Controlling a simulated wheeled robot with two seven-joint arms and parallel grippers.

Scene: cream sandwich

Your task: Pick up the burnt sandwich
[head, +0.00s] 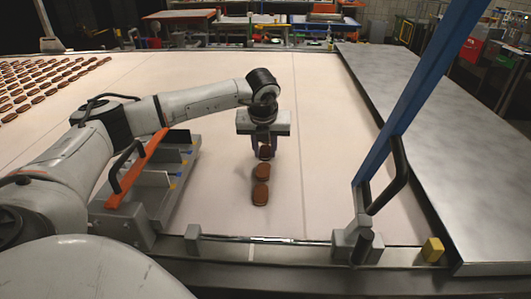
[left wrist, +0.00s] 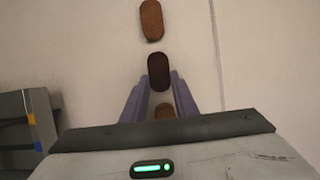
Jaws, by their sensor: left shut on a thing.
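The burnt sandwich (left wrist: 158,72) is a dark brown, nearly black oval in the left wrist view, darker than its neighbours. My left gripper (left wrist: 160,80) is shut on it, with purple fingers along its two sides. In the head view my left gripper (head: 266,150) points down over the pale belt, with a dark sandwich (head: 266,153) between the fingers, partly covered. I cannot tell whether it is clear of the belt. A lighter brown sandwich (left wrist: 152,20) lies beyond it, and another (left wrist: 165,111) is partly hidden between the fingers. My right gripper is not in view.
Two sandwiches (head: 261,172) (head: 260,193) lie in line on the near side of my left gripper. A metal divider with an orange bar (head: 147,158) stands to the left. Rows of sandwiches (head: 40,80) lie far left. A blue post (head: 420,85) and steel table (head: 440,120) are right.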

